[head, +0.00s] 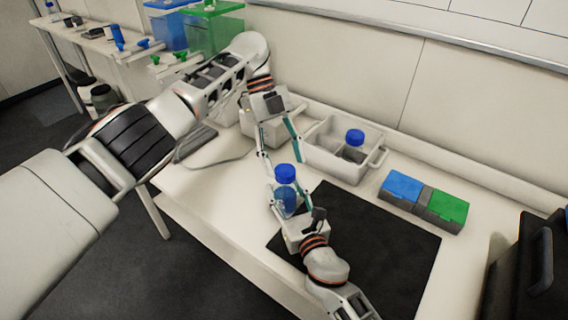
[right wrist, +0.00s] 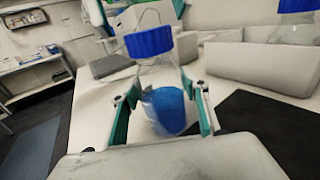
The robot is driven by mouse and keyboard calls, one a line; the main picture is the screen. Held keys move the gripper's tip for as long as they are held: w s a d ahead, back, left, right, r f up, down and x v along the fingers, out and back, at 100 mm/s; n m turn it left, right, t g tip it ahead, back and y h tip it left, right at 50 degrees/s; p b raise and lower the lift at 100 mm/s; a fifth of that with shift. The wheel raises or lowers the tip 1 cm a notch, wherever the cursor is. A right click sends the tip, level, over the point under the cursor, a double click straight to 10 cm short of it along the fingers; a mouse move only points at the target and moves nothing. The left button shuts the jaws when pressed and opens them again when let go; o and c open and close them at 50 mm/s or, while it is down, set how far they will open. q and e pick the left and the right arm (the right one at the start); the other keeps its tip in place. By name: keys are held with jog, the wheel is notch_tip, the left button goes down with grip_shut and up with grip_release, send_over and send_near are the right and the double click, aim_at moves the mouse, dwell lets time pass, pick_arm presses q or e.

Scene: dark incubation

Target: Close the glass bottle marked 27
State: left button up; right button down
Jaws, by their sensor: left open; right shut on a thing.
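A glass bottle (head: 286,200) with blue liquid stands upright in my right gripper (head: 291,206), whose fingers are shut around its body. The bottle also shows in the right wrist view (right wrist: 168,108). A blue cap (head: 285,173) sits at its top and shows there too (right wrist: 149,42); I cannot tell whether it is screwed tight. My left gripper (head: 283,157) is open, pointing down, with its fingertips close to the cap; I cannot tell if they touch it. No number is readable on the bottle.
A grey-white tray (head: 318,157) behind holds another bottle with a blue cap (head: 355,137). A blue box (head: 401,188) and a green box (head: 447,207) stand to the right. A black mat (head: 385,250) has free room. A side bench (head: 100,42) is at the far left.

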pick_arm(q)
jog(key=shift+r, duration=1.35)
jog(key=shift+c, duration=0.4)
